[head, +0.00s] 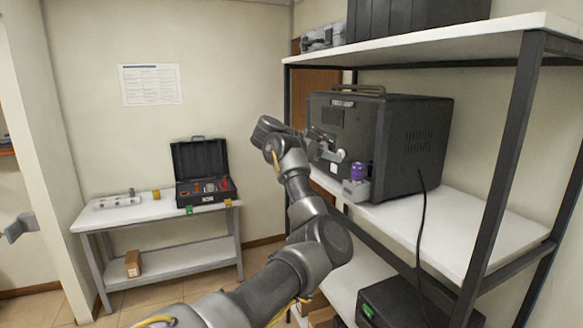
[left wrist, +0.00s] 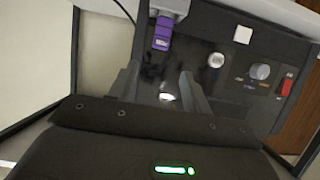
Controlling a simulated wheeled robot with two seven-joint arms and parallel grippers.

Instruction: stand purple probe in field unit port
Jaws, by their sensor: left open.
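The purple probe (head: 357,171) stands upright in a small grey holder (head: 355,190) at the front of the black field unit (head: 385,135). In the left wrist view the purple probe (left wrist: 163,34) shows near the top, its end at the grey holder (left wrist: 172,7). My left gripper (head: 335,154) is beside the probe, on its left, in front of the unit's panel. In the wrist view the left gripper (left wrist: 160,74) has its fingers apart, with nothing between them and the probe beyond their tips. My right gripper is not in view.
The field unit is on a white shelf (head: 460,225) with dark metal posts (head: 510,150). A black cable (head: 420,235) hangs in front. A table (head: 150,212) at the left bears an open black case (head: 203,160). The panel has a knob (left wrist: 260,72) and a red switch (left wrist: 287,87).

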